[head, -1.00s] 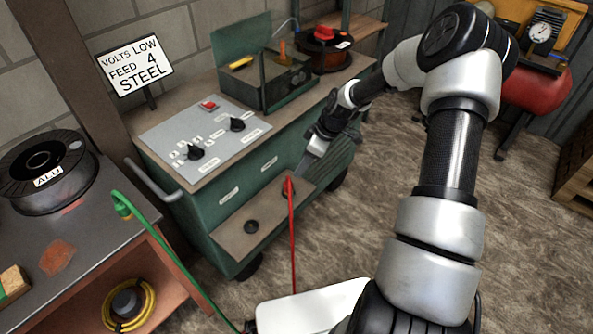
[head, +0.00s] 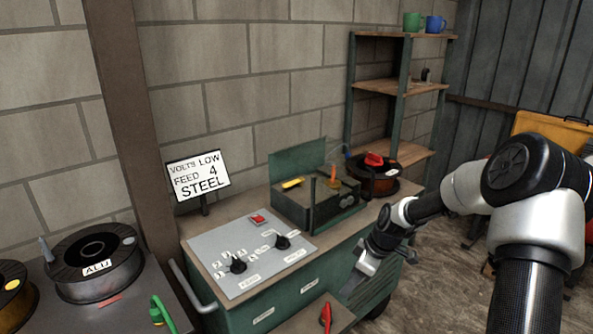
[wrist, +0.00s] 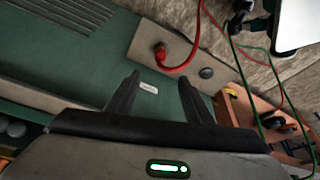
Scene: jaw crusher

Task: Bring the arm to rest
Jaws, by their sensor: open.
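My gripper (wrist: 158,98) shows in the wrist view with its two dark fingers apart and nothing between them. It faces the green front of the welder cabinet (head: 243,322), where a small white label lies beyond the fingers. In the head view my gripper (head: 352,283) hangs in front of the cabinet's right part, above the lower ledge (head: 300,322). My arm reaches in from the right with its elbow raised. A red plug (head: 326,317) stands on the ledge; its red cable also shows in the wrist view (wrist: 185,62).
The control panel (head: 245,265) has two black knobs and a red switch. A sign (head: 198,176) reads VOLTS LOW, FEED 4, STEEL. An ALU spool (head: 95,262) and a green connector (head: 160,310) are at the left. A shelf (head: 400,87) with mugs stands behind.

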